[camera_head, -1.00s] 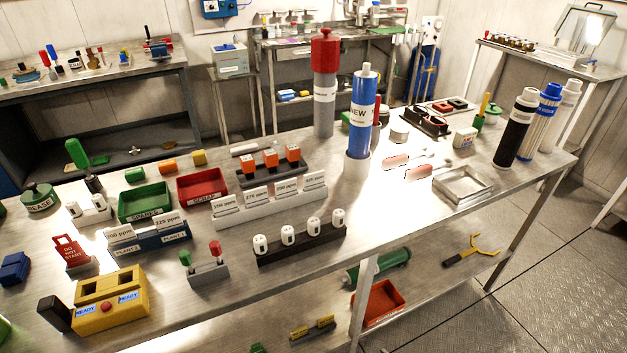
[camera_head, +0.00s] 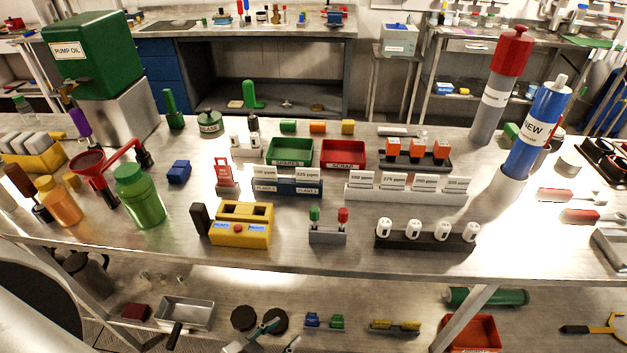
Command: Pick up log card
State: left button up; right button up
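White upright cards stand in two places on the bench, and which one is the log card I cannot tell. Two cards (camera_head: 306,174) stand in the blue holder (camera_head: 288,190) with plant labels, near the middle. Several cards (camera_head: 394,180) marked in ppm stand in a long white rack (camera_head: 406,197) to its right. No gripper touches any of them. Pale, curved parts at the lower left look like my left arm. My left gripper is not clearly made out at the bottom edge, and its fingers cannot be judged. My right gripper is not in view.
A yellow box (camera_head: 240,236) with ready labels and a black rack (camera_head: 425,243) of white pieces stand in front. Green (camera_head: 290,163) and red (camera_head: 343,166) trays lie behind. A tall blue cylinder (camera_head: 538,130) stands right. Bare bench lies along the front edge.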

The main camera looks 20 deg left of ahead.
aim_at(304, 175)
jog(key=k+l, duration=0.2)
jog(key=l, duration=0.25)
jog(key=k+l, duration=0.25)
jog(key=l, duration=0.15)
jog(key=k+l, duration=0.2)
jog(key=l, duration=0.25)
jog(key=u, duration=0.05)
